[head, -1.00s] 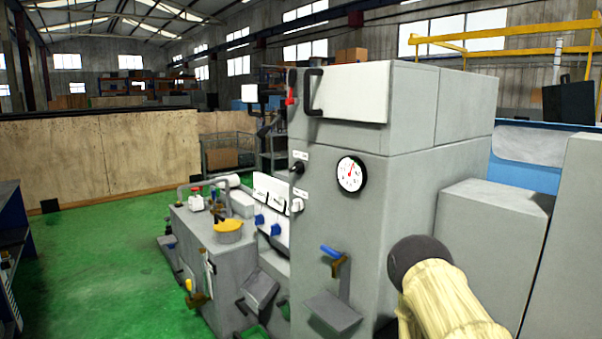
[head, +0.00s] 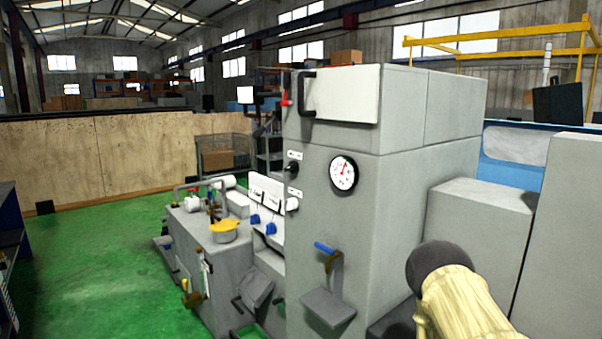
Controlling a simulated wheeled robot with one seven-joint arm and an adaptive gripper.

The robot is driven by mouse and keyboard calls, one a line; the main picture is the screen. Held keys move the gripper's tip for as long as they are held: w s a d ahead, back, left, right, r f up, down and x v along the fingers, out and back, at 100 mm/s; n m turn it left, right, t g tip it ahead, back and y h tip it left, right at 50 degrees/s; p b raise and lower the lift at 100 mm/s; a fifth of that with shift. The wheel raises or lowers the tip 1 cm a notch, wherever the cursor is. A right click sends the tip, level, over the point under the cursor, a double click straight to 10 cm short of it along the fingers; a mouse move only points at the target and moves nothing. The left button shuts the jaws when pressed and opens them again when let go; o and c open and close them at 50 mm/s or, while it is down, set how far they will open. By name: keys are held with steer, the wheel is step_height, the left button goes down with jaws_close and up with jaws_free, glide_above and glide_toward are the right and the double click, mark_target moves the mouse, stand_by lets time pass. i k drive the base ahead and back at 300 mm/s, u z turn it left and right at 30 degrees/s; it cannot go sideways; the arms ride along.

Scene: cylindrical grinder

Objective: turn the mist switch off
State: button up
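The grey grinder cabinet (head: 370,220) stands in the middle of the head view. On its near face are a black rotary knob (head: 292,168) with a small label above it and a white knob (head: 292,204) below, also with a label. I cannot read the labels, so I cannot tell which is the mist switch. Two blue knobs (head: 271,228) sit lower left on a white panel. My arm shows at the lower right, in front of the cabinet's right side. My gripper is not in view.
A round gauge (head: 343,173) and a blue-handled valve (head: 324,248) are on the cabinet front, above a jutting grey shelf (head: 328,307). A low grey tank (head: 215,260) with a yellow lid (head: 224,233) stands left. Green floor (head: 100,270) is open further left.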

mark_target(292, 167)
steer(key=z, duration=0.4)
steer(key=k, duration=0.45)
steer(key=z, duration=0.1)
steer(key=i, duration=0.85)
steer(key=u, duration=0.85)
